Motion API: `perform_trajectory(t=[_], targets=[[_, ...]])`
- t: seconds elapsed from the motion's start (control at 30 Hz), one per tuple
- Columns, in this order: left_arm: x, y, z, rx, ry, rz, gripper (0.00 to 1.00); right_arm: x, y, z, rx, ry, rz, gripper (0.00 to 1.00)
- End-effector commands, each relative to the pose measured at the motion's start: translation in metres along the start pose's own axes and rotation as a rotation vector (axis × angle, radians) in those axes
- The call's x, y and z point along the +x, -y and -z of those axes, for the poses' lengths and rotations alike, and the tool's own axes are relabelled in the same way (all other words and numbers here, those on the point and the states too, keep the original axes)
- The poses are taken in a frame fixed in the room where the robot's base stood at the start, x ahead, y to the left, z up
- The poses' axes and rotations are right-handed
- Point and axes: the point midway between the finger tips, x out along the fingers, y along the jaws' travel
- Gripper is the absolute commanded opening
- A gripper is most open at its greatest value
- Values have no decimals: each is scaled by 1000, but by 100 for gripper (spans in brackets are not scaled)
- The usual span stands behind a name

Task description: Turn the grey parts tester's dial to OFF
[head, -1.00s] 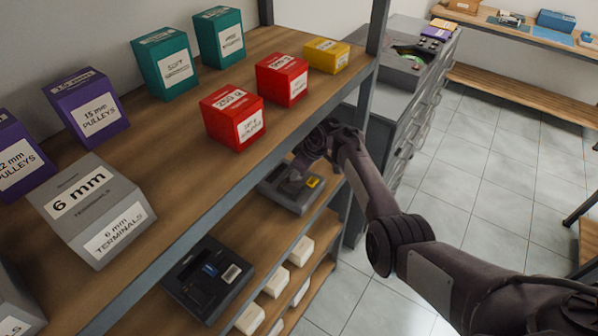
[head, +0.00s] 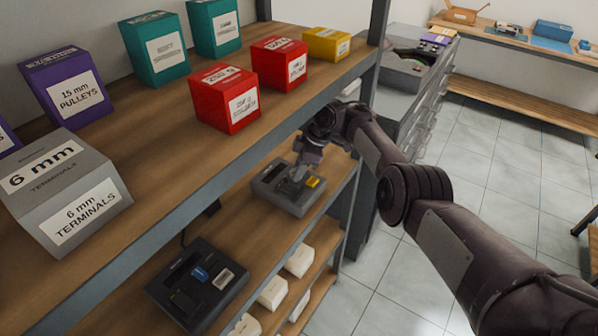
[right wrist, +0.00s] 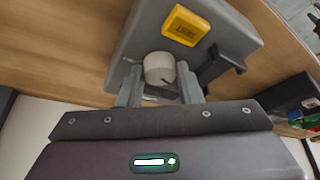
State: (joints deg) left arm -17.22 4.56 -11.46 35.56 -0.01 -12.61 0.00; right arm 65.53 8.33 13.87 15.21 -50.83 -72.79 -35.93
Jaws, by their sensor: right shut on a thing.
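The grey parts tester (head: 275,191) sits on the middle shelf, below the coloured boxes. Its yellow button (head: 313,181) shows, also in the right wrist view (right wrist: 186,25), where it reads TEST. The tester's round pale grey dial (right wrist: 159,67) is between the two fingers of my right gripper (right wrist: 160,84), one on each side. In the head view my right gripper (head: 300,172) reaches down onto the tester and hides the dial there. It is shut on the dial. I cannot read the dial's marks or its setting. My left gripper is not in view.
The upper shelf board (head: 165,165) with its metal edge runs close above the tester. A black device (head: 197,285) stands nearer on the same shelf. A shelf post (head: 362,140) stands right of the tester. White boxes (head: 299,261) are below. Open floor lies at right.

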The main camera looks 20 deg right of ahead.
Motion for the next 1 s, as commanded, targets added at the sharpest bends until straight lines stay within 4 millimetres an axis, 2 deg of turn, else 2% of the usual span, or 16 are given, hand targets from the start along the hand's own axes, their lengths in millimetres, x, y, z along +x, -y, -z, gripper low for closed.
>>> perform_trajectory(t=[0.37, 0.4, 0.47, 0.77, 0.87, 1.0], targets=[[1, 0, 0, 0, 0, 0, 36, 1, 1, -1, -7, 2, 5, 9], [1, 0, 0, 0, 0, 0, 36, 1, 1, 0, -7, 2, 5, 33], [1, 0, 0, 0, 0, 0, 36, 1, 1, 0, -7, 2, 4, 41], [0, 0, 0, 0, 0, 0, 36, -1, 0, 0, -5, 1, 2, 41], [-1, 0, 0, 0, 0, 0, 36, -9, -1, 0, -6, 0, 1, 41], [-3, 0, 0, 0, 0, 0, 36, -34, -1, 0, -7, 0, -1, 41]])
